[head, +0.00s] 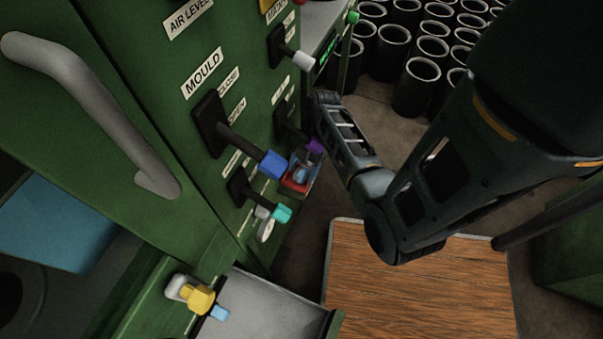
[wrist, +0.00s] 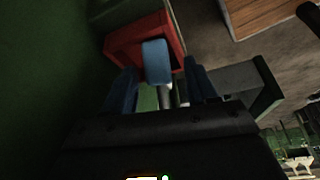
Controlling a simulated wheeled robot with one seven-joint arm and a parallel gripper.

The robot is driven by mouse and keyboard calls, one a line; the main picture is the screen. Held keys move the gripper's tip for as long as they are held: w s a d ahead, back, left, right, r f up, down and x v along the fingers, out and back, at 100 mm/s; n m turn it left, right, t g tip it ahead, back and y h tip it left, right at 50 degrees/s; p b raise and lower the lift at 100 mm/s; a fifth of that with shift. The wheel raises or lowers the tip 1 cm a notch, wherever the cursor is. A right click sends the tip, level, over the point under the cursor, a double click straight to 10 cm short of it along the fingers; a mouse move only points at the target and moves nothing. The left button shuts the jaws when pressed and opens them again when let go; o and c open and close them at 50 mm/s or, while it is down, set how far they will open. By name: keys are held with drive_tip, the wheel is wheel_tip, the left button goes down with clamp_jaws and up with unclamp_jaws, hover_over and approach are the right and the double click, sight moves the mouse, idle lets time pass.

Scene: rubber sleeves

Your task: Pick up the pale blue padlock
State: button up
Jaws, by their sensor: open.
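The pale blue padlock (wrist: 157,60) is upright in the wrist view, its grey shackle (wrist: 166,96) pointing towards my gripper. It sits at a small red holder (wrist: 118,45); whether it rests in it or hangs there I cannot tell. My gripper (wrist: 162,84) is open, one dark blue finger on each side of the padlock, with gaps visible. In the head view the padlock (head: 300,174) is small and partly hidden among the fingers, above the red holder (head: 292,187) on the green machine's side.
The green machine panel (head: 140,60) has levers close by, with blue (head: 272,164), purple (head: 316,146) and teal (head: 282,214) ends. A grey tray (head: 265,305) and a wooden top (head: 410,285) lie below. Black sleeves (head: 415,88) stand on the floor behind.

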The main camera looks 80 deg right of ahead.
drive_tip(key=shift+c, duration=0.4)
clamp_jaws()
